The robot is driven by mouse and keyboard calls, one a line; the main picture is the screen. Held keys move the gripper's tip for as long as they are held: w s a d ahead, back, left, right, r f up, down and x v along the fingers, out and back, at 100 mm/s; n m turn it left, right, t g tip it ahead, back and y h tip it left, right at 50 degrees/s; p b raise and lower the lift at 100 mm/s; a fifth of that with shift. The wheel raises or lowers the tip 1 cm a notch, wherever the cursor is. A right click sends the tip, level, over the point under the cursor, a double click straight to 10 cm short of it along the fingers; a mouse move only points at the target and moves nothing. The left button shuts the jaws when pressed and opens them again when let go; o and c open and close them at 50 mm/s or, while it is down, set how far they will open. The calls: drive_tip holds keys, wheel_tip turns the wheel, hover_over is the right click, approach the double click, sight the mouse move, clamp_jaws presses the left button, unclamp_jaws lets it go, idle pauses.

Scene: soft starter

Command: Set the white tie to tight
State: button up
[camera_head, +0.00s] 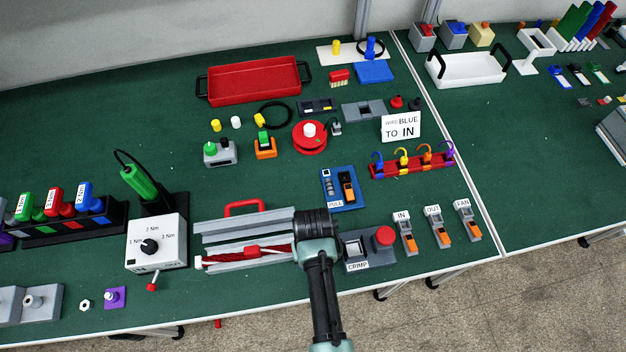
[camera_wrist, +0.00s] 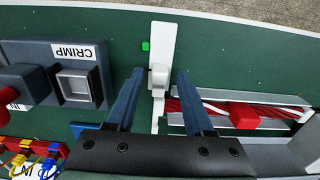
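The white tie (camera_wrist: 158,77) shows in the wrist view as a small white block on a long white strip, between my fingers. My gripper (camera_wrist: 160,73) is open, with one dark blue finger on each side of the block and a visible gap to each. In the head view my gripper (camera_head: 316,240) covers the right end of the grey cable channel (camera_head: 235,229) and hides the white tie. A red-and-white cable bundle (camera_head: 225,260) lies along the channel, with a red tie (camera_head: 252,251) around it; the red tie also shows in the wrist view (camera_wrist: 244,115).
The crimp station (camera_head: 357,252) with a red knob stands close on the right of my gripper. A white torque dial box (camera_head: 157,243) stands left of the channel. A blue pull fixture (camera_head: 338,203) lies behind.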

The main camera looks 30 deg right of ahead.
clamp_jaws()
idle(1.2)
